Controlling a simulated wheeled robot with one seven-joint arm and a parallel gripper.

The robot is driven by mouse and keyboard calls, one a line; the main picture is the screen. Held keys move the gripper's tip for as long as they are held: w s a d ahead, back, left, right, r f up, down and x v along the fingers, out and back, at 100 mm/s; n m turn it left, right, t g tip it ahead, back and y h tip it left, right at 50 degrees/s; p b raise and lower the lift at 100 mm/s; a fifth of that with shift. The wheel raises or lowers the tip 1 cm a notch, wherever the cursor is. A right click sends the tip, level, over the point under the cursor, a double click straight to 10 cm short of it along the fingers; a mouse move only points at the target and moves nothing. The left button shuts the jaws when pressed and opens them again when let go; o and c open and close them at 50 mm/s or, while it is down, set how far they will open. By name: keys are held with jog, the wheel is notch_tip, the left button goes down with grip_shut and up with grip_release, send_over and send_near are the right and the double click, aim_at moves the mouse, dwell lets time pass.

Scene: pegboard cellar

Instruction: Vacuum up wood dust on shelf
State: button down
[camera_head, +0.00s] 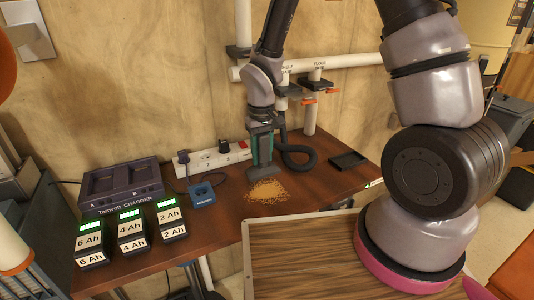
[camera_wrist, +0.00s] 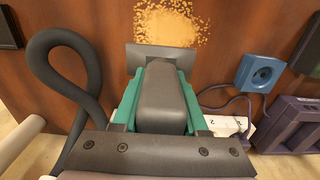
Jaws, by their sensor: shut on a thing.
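A patch of yellow-brown wood dust (camera_head: 267,191) lies on the brown shelf (camera_head: 330,182); it also shows at the top of the wrist view (camera_wrist: 172,22). My gripper (camera_head: 262,150) is shut on a grey vacuum nozzle (camera_head: 264,173), its teal fingers on both sides of the nozzle body. In the wrist view the nozzle's wide flat mouth (camera_wrist: 160,52) is at the near edge of the dust. I cannot tell whether it touches the shelf. A black hose (camera_head: 298,160) loops to the right of the gripper.
A blue socket-like device (camera_head: 201,194), a battery charger (camera_head: 122,187) and several labelled batteries (camera_head: 131,232) stand left of the dust. A white power strip (camera_head: 212,158) lies along the wall. A black tray (camera_head: 347,160) is at right. White pipes (camera_head: 335,62) with orange-handled gates run above.

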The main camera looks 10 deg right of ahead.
aim_at(263, 163)
jog(key=shift+f, duration=0.1)
jog(key=shift+f, duration=1.55)
jog(key=shift+s, duration=0.1)
jog(key=shift+s+d, duration=0.45)
jog(key=shift+s, duration=0.8)
jog(key=shift+s+d, duration=0.5)
jog(key=shift+s, duration=0.75)
jog(key=shift+s+d, duration=0.45)
jog(key=shift+s, duration=0.8)
jog(key=shift+r, duration=0.1)
jog(key=shift+r, duration=2.55)
jog(key=shift+d, duration=0.1)
